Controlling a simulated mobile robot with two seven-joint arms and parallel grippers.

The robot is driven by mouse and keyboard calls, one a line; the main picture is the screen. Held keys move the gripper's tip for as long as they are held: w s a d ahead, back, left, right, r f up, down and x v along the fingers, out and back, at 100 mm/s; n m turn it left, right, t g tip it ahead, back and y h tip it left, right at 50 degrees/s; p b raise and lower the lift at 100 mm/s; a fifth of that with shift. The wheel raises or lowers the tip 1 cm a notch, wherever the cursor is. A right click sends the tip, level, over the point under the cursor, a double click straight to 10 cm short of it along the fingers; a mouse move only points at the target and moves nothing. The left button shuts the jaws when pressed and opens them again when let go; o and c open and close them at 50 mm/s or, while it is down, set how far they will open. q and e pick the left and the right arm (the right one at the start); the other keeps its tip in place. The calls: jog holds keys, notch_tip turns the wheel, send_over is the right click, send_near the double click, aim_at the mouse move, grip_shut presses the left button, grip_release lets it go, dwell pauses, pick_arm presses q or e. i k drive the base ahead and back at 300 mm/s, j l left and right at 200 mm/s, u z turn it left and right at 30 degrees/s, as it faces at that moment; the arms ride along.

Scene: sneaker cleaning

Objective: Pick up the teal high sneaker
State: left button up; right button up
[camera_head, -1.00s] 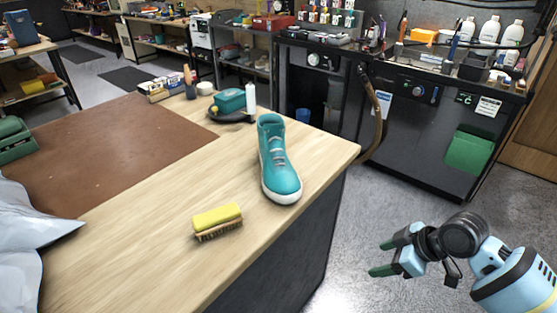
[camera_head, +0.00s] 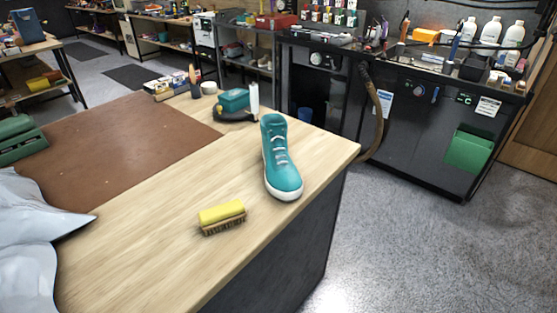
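The teal high sneaker (camera_head: 279,165) stands upright on the light wooden table (camera_head: 160,235), near its right edge. It has a white sole and pale laces, and its toe points toward the front of the picture. Nothing covers it. Neither of my grippers shows in the head view.
A yellow-backed brush (camera_head: 222,215) lies in front and left of the sneaker. A brown mat (camera_head: 110,150) and grey-white cloth (camera_head: 35,240) lie at left. A teal box (camera_head: 234,99) and white bottle (camera_head: 254,98) stand behind. Floor (camera_head: 430,250) at right is clear.

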aim_at(283, 180)
jog(key=l+u, duration=0.1)
jog(key=u, duration=0.2)
jog(key=i+l+u, duration=0.1)
jog(key=u, duration=0.15)
jog(key=l+u, duration=0.45)
jog(key=l, duration=0.5)
jog(key=l+u, duration=0.2)
jog(key=l, duration=2.4)
